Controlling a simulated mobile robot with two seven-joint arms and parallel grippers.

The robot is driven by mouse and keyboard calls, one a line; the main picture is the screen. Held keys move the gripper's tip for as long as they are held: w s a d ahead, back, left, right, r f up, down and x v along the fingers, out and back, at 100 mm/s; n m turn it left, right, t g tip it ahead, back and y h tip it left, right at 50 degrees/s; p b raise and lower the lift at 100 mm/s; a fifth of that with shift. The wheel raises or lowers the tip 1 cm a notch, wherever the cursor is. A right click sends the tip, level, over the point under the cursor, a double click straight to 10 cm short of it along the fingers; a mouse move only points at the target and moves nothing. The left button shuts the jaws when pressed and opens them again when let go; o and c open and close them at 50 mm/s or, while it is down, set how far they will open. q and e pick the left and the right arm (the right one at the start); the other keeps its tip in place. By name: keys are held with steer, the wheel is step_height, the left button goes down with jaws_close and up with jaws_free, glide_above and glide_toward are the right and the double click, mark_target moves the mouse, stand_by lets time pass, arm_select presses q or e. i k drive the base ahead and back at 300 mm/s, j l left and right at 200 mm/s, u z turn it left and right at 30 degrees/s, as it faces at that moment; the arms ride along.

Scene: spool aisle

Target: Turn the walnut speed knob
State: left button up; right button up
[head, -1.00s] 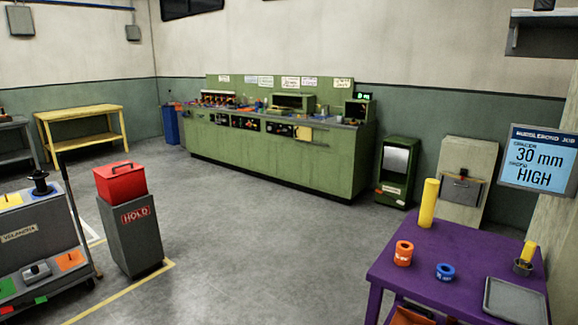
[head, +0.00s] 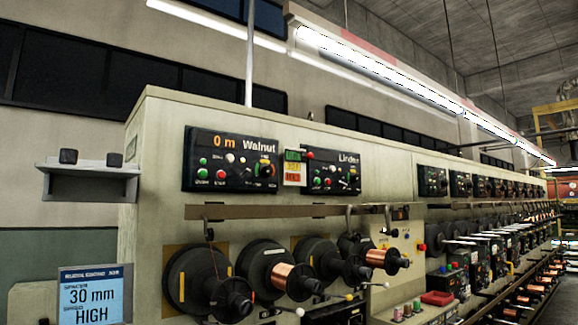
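The Walnut panel (head: 205,174) is a black control panel on the cream machine, left of centre in the head view. Its orange display (head: 224,142) reads 0 m. Green, red and pale buttons sit at its left and middle. A dark round knob (head: 265,170) with a yellow-orange mark above it sits at the panel's right side; I take it for the speed knob. Its small labels and exact pointer setting are too small to read. Neither of my grippers is in view.
The Linden panel (head: 330,173) is just to the right, past a green, yellow and red label (head: 293,168). Below, a brown rail (head: 260,211) and several spools, some copper-wound, stick out. A lower-left screen (head: 92,296) reads 30 mm, HIGH. A grey shelf (head: 85,183) juts out at left.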

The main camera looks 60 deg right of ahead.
mark_target(266, 171)
steer(key=z, duration=1.7)
